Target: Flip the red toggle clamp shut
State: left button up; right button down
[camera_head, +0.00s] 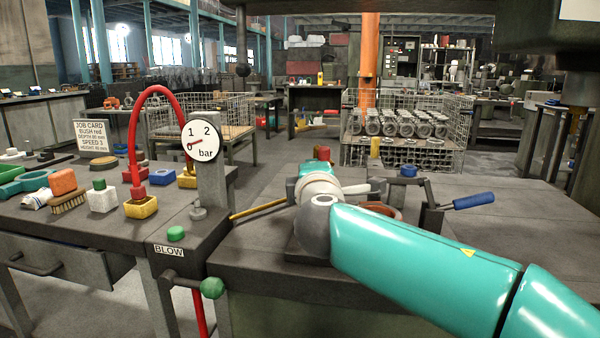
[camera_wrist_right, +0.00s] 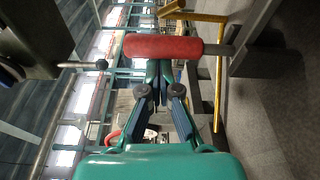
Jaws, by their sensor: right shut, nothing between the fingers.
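The red toggle clamp's red grip (camera_wrist_right: 163,47) lies across the right wrist view, on a grey metal bar that runs to the right. A small red part, perhaps the same grip, shows past my wrist in the head view (camera_head: 321,151). My right gripper (camera_wrist_right: 158,70) is shut and empty, its fingertips right at the grip's near side; I cannot tell whether they touch it. My right arm comes in from the right in the head view and hides most of the clamp and its base. My left gripper is not in view.
A blue-handled clamp (camera_head: 472,201) stands right of my wrist. A grey post with a pressure gauge (camera_head: 204,140) and a red hose (camera_head: 148,92) stand to the left. A green knob (camera_head: 212,288) juts from the bench front. The bench (camera_head: 540,220) is clear at far right.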

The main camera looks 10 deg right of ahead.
jog(key=shift+d, duration=0.25)
jog(key=s+a, duration=0.6)
jog(key=s, duration=0.4)
jog(key=shift+s+a+f, duration=0.1)
dwell(0.3)
